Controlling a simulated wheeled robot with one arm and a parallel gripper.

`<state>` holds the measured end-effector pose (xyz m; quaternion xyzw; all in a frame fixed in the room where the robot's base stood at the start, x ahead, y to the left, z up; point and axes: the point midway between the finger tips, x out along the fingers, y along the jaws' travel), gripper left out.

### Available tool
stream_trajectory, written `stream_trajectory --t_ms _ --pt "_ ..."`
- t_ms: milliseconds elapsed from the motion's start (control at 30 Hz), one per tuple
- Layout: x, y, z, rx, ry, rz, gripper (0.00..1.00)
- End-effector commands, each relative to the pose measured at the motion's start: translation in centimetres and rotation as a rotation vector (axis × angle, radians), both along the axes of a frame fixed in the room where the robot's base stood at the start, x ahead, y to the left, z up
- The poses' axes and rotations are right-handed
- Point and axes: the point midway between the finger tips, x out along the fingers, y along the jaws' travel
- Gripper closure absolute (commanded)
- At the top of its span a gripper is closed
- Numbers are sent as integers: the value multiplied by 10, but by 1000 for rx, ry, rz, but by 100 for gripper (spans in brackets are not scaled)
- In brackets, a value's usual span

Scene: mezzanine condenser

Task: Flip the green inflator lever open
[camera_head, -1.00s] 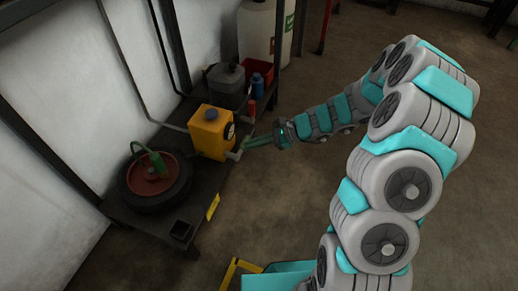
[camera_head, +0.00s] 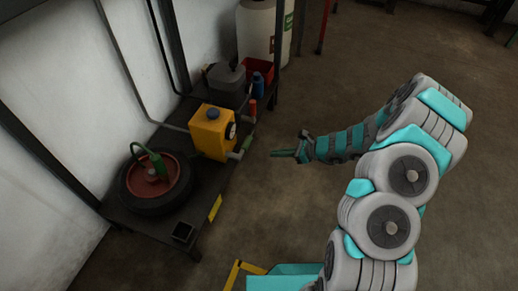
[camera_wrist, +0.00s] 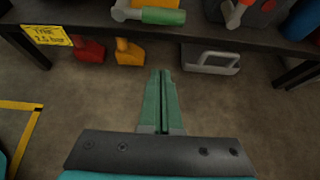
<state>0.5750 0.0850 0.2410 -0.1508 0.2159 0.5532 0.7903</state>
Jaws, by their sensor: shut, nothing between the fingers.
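The green lever (camera_head: 246,144) sits at the bench edge, beside the lower front of a yellow inflator box (camera_head: 206,133). In the wrist view, the lever's green grip (camera_wrist: 163,16) extends sideways to the right from a pale fitting (camera_wrist: 124,11) at the top of the picture. My gripper (camera_head: 273,153) is off to the right of the lever with clear space between them. In the wrist view, its green fingers (camera_wrist: 161,75) are closed together and empty, pointing toward the bench edge below the green grip.
A red-handled lever (camera_head: 252,109) is further along the bench edge. A tyre on a red rim (camera_head: 148,180) lies at the left, with a green tool on it. A grey can (camera_head: 224,82) and blue bottle (camera_head: 258,82) stand behind. The floor to the right is open.

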Motion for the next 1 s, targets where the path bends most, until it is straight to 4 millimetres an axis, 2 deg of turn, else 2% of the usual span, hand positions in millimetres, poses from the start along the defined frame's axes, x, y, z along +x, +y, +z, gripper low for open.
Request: stream_trajectory --t_ms 167,633,733,1000 --pt "5 15 -10 0 1 3 100" --pt "28 82 -53 -1 1 4 100" --pt "30 82 -37 -1 -3 2 100" --pt "31 86 -14 -2 -2 2 100"
